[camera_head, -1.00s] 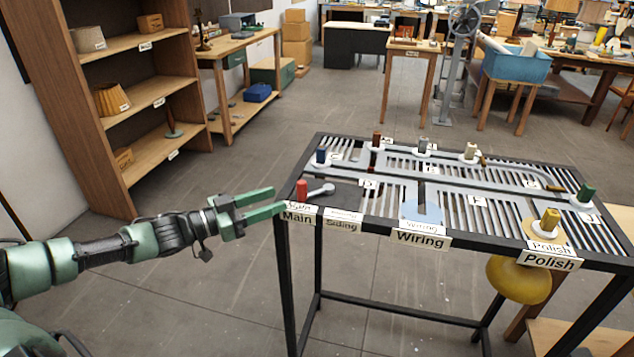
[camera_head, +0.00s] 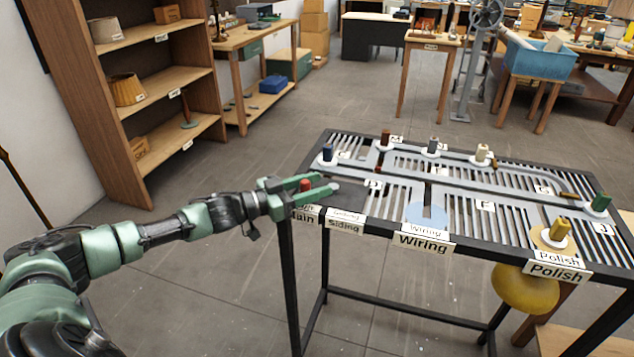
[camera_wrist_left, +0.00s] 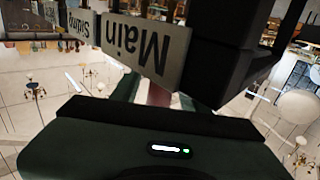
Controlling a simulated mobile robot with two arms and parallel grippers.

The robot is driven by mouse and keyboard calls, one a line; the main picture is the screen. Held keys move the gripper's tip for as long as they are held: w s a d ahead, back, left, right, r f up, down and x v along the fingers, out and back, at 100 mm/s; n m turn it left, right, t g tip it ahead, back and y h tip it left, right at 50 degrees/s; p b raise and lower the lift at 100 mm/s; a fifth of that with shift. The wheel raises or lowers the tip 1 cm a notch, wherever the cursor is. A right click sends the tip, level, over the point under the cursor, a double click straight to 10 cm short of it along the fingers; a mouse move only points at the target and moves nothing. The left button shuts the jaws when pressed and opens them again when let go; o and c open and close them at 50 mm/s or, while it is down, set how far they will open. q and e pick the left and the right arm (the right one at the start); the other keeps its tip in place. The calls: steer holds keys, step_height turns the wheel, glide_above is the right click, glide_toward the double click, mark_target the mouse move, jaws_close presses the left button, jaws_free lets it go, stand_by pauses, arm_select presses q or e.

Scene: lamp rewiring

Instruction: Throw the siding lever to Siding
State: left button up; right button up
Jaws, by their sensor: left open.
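The siding lever's red knob (camera_head: 305,185) stands at the table's near left corner, by the Main label (camera_head: 303,217), left of the Siding label (camera_head: 345,226). The lever's grey arm is mostly hidden by my left gripper. My left gripper (camera_head: 330,182) is open, with its green fingers on either side of the red knob. Contact cannot be told. In the left wrist view, a reddish piece of the knob (camera_wrist_left: 158,96) shows between the fingers, below the upside-down Main label (camera_wrist_left: 140,42). My right gripper is not in view.
The slotted track table (camera_head: 400,205) carries several coloured pegs, including a blue peg (camera_head: 327,153) just behind the lever. The Wiring label (camera_head: 424,243) and Polish label (camera_head: 556,272) hang on its front edge. A wooden shelf (camera_head: 165,105) stands at the left, with clear floor between.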

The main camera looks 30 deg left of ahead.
arm_select(q)
steer(key=shift+w+d, duration=0.2)
steer(key=shift+w, duration=0.05)
jaws_close()
stand_by(1.4)
